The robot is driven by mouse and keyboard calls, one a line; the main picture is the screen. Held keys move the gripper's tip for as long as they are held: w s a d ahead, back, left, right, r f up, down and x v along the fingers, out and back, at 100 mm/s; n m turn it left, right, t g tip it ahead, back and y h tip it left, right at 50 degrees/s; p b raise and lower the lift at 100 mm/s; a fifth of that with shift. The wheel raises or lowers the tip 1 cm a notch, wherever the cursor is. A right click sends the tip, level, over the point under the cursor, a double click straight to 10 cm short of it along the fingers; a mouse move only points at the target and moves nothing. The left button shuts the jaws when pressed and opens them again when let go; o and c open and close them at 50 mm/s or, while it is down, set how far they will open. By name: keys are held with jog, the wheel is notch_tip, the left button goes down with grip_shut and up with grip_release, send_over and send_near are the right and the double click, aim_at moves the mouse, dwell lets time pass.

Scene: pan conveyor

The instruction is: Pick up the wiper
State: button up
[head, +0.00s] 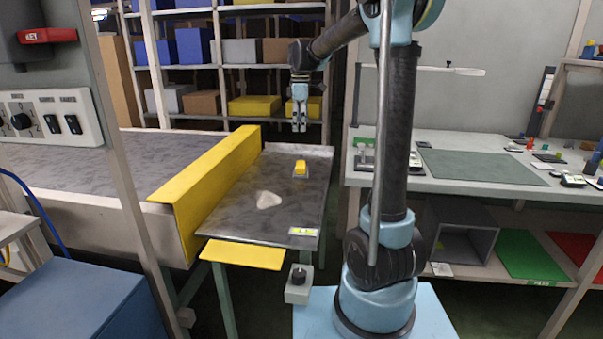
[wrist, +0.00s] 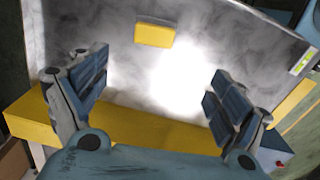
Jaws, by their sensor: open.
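The wiper, seen as a small yellow block (head: 301,168) with a paler edge at its base, lies on the grey metal pan surface (head: 240,220), toward its far right part. In the wrist view the yellow block (wrist: 154,35) is near the top middle, beyond the fingertips. My gripper (head: 299,127) points down above the far part of the pan, apart from the block. In the wrist view my gripper (wrist: 158,78) has its two fingers wide apart with nothing between them.
A pale patch (head: 268,200) marks the pan. A raised yellow guard (head: 205,185) runs along its left side, beside the conveyor (head: 90,160). A workbench (head: 440,200) with a green mat stands right. Shelves with boxes stand behind.

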send_near(300, 164)
jog(key=f, duration=0.5)
jog(key=shift+s+a, duration=0.15)
jog(key=shift+a, duration=0.05)
jog(key=shift+w+d+f, duration=0.1)
jog(key=shift+w+f, duration=0.05)
jog(key=shift+f, duration=1.2)
jog(key=shift+w+d+f, duration=0.1)
jog(key=shift+f, duration=1.2)
jog(key=c, duration=1.2)
